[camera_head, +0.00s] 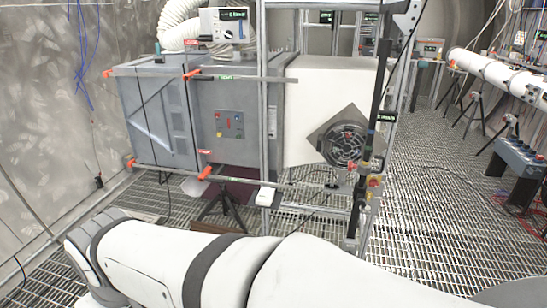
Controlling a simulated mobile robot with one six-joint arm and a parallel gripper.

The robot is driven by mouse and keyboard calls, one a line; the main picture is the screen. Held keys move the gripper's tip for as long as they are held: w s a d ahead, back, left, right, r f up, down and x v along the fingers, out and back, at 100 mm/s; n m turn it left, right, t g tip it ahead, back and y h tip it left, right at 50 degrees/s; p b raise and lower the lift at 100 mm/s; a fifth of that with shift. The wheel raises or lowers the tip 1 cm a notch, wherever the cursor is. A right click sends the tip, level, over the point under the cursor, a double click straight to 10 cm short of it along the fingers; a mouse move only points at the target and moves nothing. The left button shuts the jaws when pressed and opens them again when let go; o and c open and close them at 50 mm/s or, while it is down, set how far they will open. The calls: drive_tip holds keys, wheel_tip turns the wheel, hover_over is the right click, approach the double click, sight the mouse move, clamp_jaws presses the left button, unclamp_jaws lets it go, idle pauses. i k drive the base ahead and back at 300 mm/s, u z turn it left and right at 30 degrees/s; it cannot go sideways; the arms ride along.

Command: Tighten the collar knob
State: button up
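I cannot single out the collar knob at this size. Small orange-red fittings sit on the rods around the grey cabinet (232,104), such as a lower front fitting (205,172) and an upper left fitting (107,74). A red and yellow knob-like part (374,182) sits low on the dark upright post beside the fan (343,144). My white arm crosses the bottom of the view, in front of the frame. My gripper is not in view, so its state does not show.
A metal frame with a white-sided box (310,85) stands mid-view on a grating floor (430,220). A white control box (224,27) and a ribbed hose (182,22) are on top. A long white tube (500,74) and a button box (519,158) stand right. Open grating lies between.

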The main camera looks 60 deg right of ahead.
sight(350, 165)
drive_tip(key=z, duration=1.95)
drive_tip(key=i, duration=1)
drive_tip(key=u, duration=0.05)
